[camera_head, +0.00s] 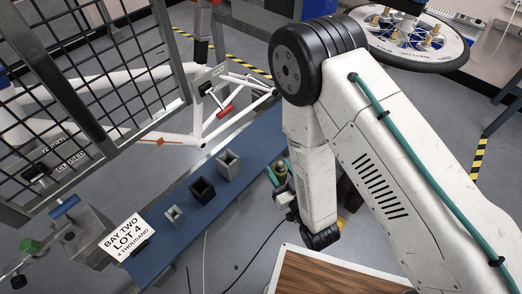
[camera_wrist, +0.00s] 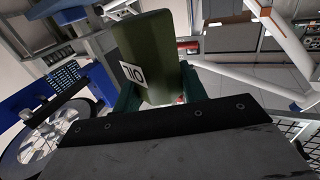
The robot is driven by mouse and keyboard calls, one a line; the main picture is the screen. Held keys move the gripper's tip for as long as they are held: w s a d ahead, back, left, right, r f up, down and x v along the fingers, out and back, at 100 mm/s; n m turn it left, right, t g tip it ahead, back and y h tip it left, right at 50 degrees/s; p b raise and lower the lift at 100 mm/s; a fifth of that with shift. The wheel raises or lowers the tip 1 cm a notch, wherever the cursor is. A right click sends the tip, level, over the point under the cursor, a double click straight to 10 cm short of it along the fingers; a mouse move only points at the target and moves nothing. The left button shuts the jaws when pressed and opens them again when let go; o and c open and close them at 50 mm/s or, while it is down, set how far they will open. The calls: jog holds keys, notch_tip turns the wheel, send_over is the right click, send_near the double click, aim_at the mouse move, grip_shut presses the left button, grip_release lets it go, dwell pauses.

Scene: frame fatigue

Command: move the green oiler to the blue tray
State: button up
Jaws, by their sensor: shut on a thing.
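The green oiler (camera_wrist: 152,55) fills the upper middle of the wrist view, a dark olive body with a white label. My gripper (camera_wrist: 158,92) is shut on it, with a teal finger on either side of its lower part. In the head view a small greenish piece of the oiler (camera_head: 281,168) shows beside my arm, above the floor and just right of the long blue surface (camera_head: 165,240). My gripper (camera_head: 284,190) is mostly hidden behind my arm there. I cannot tell whether this blue surface is the blue tray; no separate tray is clear.
Several small open boxes, including a black one (camera_head: 202,190), stand on the blue surface by a sign (camera_head: 127,238). A black mesh panel (camera_head: 85,80) and a white bike frame (camera_head: 200,130) stand behind. A wood-topped board (camera_head: 335,277) lies at the front.

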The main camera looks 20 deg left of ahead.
jog(key=shift+w+a+f, duration=0.8)
jog(key=shift+w+a, duration=0.85)
jog(key=shift+w, duration=0.35)
jog(key=shift+w+a+f, duration=0.85)
jog(key=shift+w+a, duration=0.75)
jog(key=shift+w, duration=0.4)
jog(key=shift+w+a+f, duration=0.8)
jog(key=shift+w+a, duration=0.85)
jog(key=shift+w, duration=0.35)
jog(key=shift+f, duration=0.15)
jog(key=o, duration=1)
jog(key=shift+o, duration=0.2)
